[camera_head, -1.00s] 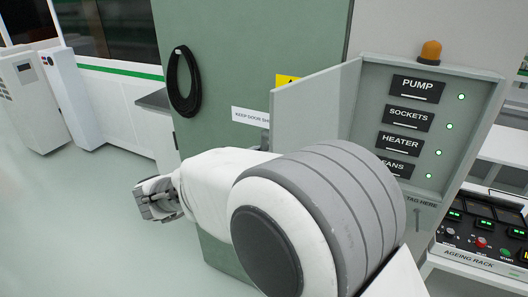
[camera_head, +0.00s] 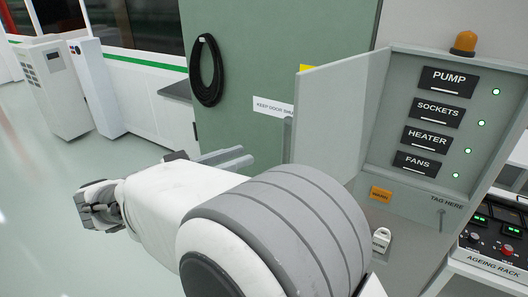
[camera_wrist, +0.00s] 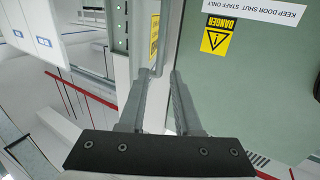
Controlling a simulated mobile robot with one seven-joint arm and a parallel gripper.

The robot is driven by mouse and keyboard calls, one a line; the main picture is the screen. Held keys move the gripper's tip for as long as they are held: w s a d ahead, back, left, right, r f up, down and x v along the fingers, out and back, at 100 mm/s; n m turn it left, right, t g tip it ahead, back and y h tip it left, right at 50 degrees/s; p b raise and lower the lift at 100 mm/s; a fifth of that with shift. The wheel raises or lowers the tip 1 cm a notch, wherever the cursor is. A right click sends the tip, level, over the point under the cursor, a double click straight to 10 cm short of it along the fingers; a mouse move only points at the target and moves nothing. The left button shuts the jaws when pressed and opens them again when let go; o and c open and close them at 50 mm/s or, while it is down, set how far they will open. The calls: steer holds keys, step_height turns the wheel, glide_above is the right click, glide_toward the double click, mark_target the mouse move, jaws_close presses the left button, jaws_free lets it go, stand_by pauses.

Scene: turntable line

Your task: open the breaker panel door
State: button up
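The grey breaker panel (camera_head: 400,75) stands at the right of the head view, with its PUMP, SOCKETS, HEATER and FANS breakers in plain sight. Its door (camera_head: 330,120) stands swung out from the panel's left side, well open. My gripper (camera_head: 246,156) shows as two grey fingers beyond my arm, left of the door's free edge. In the wrist view my gripper (camera_wrist: 162,76) has its fingers apart, with no object clearly held between them. I cannot tell whether a finger touches the door.
A green cabinet (camera_head: 240,60) with a black hose coil (camera_head: 207,70) stands behind the door. A white padlock (camera_head: 381,240) and an orange tag (camera_head: 380,194) are below the breakers. The ageing rack (camera_head: 490,262) is at lower right. Open floor (camera_head: 40,200) lies left.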

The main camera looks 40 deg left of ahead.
steer(key=v, duration=0.5)
steer(key=shift+s, duration=0.35)
steer(key=shift+a, duration=0.1)
